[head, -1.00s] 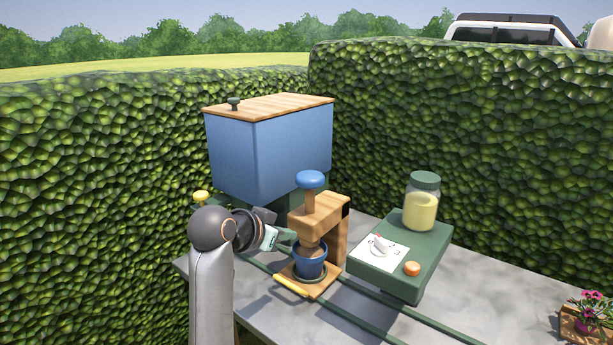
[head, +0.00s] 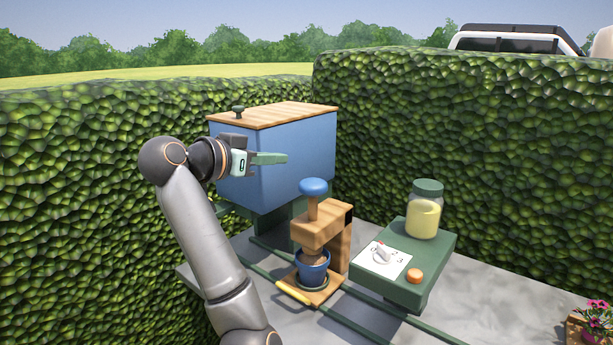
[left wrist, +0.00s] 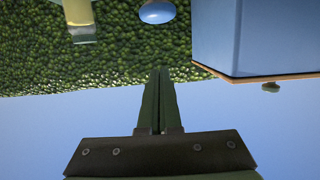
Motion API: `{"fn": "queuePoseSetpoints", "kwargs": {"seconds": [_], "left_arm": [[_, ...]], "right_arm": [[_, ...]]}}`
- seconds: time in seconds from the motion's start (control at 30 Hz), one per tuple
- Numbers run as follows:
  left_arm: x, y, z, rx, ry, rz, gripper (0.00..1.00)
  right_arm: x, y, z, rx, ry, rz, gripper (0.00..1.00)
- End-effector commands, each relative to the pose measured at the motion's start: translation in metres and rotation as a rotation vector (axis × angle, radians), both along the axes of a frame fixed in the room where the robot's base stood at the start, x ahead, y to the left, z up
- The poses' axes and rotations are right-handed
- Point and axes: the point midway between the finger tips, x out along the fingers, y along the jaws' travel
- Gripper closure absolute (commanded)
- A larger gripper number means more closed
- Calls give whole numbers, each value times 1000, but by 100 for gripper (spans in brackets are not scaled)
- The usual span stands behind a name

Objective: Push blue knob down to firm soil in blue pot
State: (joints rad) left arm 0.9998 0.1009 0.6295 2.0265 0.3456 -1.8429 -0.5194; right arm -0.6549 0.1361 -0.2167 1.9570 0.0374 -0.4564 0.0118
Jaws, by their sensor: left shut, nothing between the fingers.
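The blue knob (head: 313,186) tops a wooden plunger on a small wooden press (head: 323,229). The blue pot (head: 313,268) stands upright in the press under the plunger, whose lower end is at the pot's mouth. Whether it touches the soil cannot be told. My left gripper (head: 286,158) is shut and empty, above and a little left of the knob in the head view, in front of the blue bin. In the left wrist view the shut fingers (left wrist: 157,75) point towards the hedge, and the blue knob (left wrist: 157,11) shows upside down at the top edge, apart from them. My right gripper is out of view.
A blue bin (head: 280,155) with a wooden lid stands behind the press. A green box (head: 423,283) with a dial and an orange button carries a jar (head: 424,215). Green rails (head: 353,325) run along the grey table. Hedges close the back.

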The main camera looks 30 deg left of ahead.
Motion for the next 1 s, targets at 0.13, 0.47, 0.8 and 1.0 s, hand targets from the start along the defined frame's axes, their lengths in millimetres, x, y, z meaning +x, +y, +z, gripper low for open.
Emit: {"fn": "queuePoseSetpoints", "kwargs": {"seconds": [0.13,0.47,0.8,1.0], "left_arm": [[8,-1,-2,-2,2,-4,100],[69,-7,-17,-4,4,-5,100],[97,-8,-52,-2,2,0,100],[97,-8,-64,0,0,1,100]], "right_arm": [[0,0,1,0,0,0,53],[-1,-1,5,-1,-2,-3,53],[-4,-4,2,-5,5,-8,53],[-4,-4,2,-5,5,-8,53]]}}
